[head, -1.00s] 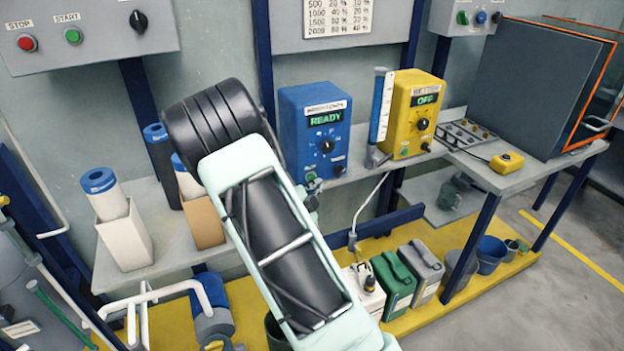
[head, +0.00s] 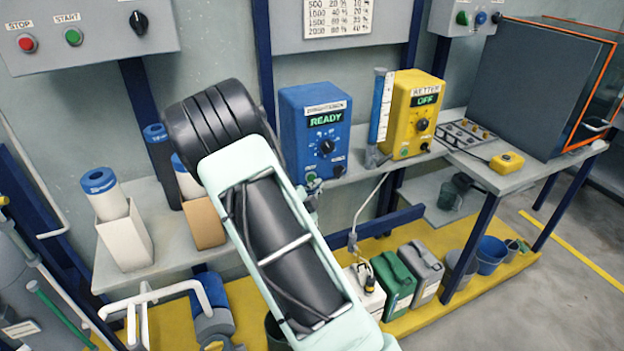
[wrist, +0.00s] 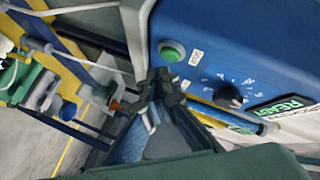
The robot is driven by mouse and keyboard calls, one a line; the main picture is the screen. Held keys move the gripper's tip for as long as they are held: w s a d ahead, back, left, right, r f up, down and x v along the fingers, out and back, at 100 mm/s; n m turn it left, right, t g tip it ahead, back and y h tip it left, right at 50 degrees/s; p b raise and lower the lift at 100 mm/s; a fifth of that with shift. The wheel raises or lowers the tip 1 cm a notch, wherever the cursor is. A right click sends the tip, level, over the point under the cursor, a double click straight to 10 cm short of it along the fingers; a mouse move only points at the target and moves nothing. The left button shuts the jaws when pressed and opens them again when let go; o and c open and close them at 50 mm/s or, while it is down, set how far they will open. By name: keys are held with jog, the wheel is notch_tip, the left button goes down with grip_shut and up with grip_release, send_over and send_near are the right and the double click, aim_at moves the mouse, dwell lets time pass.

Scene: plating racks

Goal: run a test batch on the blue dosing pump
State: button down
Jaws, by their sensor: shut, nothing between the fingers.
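The blue dosing pump (head: 293,125) stands on the grey shelf, its display reading READY (head: 325,119). Its front carries a black dial (head: 327,146) and, at lower left, a green button (head: 311,177). The wrist view shows the same green button (wrist: 172,50), dial (wrist: 228,97) and display (wrist: 288,108) close up. My gripper (wrist: 157,84) is shut and empty, its tips close to the green button. I cannot tell whether they touch the panel. In the head view my arm hides most of the gripper; only a small part shows below the button.
A yellow pump (head: 402,118) reading OFF stands to the right, with a clear blue-filled cylinder (head: 381,110) between the pumps. White and tan holders (head: 123,240) stand on the shelf at left. Jerrycans (head: 395,280) stand on the yellow platform below. A START/STOP panel (head: 105,40) hangs upper left.

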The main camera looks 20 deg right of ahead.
jog(key=shift+w, duration=0.1)
jog(key=shift+w+b, duration=0.35)
jog(key=shift+b, duration=0.05)
jog(key=shift+w, duration=0.55)
dwell(0.6)
jog(key=shift+s+b, duration=0.1)
jog(key=shift+b, duration=0.2)
jog(key=shift+s+b, duration=0.35)
jog(key=shift+s, duration=0.5)
jog(key=shift+s+d+b, duration=0.1)
jog(key=shift+s+b, duration=0.65)
jog(key=shift+s, duration=1.75)
